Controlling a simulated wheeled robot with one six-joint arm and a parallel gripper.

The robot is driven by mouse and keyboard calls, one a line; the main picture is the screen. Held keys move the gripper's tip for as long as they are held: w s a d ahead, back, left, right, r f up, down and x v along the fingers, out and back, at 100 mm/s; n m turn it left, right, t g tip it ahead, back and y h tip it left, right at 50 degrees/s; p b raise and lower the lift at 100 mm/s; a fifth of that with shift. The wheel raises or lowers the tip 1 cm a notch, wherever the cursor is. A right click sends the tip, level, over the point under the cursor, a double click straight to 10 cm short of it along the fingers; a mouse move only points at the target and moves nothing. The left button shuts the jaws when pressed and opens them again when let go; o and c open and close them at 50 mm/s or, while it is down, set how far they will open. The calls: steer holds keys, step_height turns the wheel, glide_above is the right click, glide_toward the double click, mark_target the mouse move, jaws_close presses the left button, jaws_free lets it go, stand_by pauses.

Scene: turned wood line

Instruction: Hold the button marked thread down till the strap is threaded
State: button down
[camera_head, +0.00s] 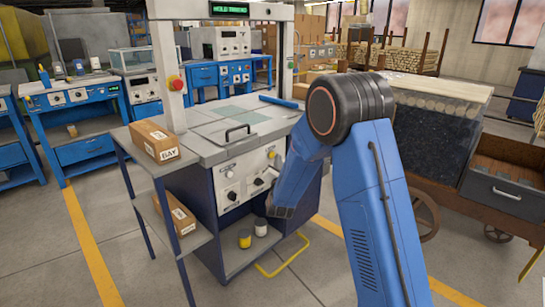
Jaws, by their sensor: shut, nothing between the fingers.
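The strapping machine (206,150) stands in the middle, with a grey top and a blue body. Its overhead sign (229,8) is lit green and reads HOLD THREAD. The white front panel (232,171) carries several dark knobs or buttons with labels too small to read, so I cannot tell which is marked thread. My blue arm comes down in front of the panel's right side and hides part of it. My gripper (264,181) is small and partly hidden at the panel's lower right; it looks shut and empty. I cannot tell whether it touches a button.
A side shelf (150,141) at the left holds brown boxes (157,141). A red emergency button (176,84) sits on the machine's post. A yellow floor-level bar (283,262) juts out below. A wooden cart (430,165) stands close at the right. Floor at the front left is clear.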

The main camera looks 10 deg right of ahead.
steer(key=shift+w+a, duration=0.1)
steer(key=shift+w+a, duration=0.15)
steer(key=shift+w, duration=0.1)
steer(key=shift+w+a, duration=0.25)
steer(key=shift+w, duration=0.05)
stand_by(0.8)
steer(key=shift+s+d, duration=0.1)
stand_by(1.2)
steer(key=shift+s+d, duration=0.35)
steer(key=shift+s, duration=0.2)
steer(key=shift+s+d, duration=0.75)
steer(key=shift+s, duration=0.3)
steer(key=shift+s+d, duration=0.75)
steer(key=shift+s, duration=0.25)
